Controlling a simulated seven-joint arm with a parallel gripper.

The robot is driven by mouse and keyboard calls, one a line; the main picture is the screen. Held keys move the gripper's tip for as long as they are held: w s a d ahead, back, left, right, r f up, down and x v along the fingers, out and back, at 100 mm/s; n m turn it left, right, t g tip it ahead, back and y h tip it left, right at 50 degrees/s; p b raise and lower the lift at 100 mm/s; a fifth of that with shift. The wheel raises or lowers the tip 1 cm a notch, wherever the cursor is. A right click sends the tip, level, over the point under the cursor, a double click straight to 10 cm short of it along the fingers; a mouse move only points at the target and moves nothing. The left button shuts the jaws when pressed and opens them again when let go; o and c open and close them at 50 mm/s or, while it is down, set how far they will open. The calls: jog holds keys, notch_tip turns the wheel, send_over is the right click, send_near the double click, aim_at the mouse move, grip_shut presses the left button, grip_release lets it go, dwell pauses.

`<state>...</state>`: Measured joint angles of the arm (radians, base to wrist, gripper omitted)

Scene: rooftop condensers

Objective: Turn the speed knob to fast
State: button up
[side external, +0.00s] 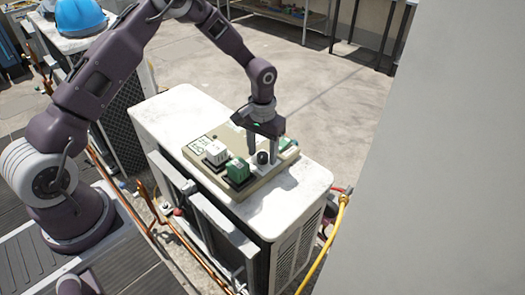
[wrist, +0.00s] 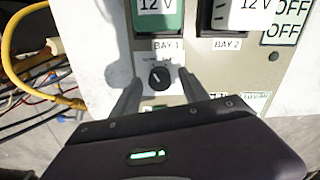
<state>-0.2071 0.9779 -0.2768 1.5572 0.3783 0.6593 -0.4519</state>
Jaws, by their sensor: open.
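The black speed knob (wrist: 159,78) sits on a light plate on the panel, below the BAY 1 label. It carries a pale pointer mark, but its exact setting and the small lettering around it are too blurred to read. My gripper (wrist: 160,78) is open, with one finger on each side of the knob and visible gaps between. In the side external view my gripper (side external: 264,141) points down over the dark round knob (side external: 262,157), near the right end of the beige panel (side external: 262,183).
A green 12 V block (wrist: 157,15) and a white 12 V block (wrist: 245,14) sit beside the knob; they also show as green (side external: 238,171) and white (side external: 216,152) blocks. The panel lies on a white condenser (side external: 170,105). A yellow hose (side external: 326,240) hangs at its right.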

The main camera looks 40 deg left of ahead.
grip_shut()
jog(key=m, duration=0.5)
jog(key=shift+m, duration=0.3)
jog(key=m, duration=0.6)
jog(key=shift+r, duration=0.1)
jog(key=shift+m, duration=0.3)
dwell(0.3)
grip_release()
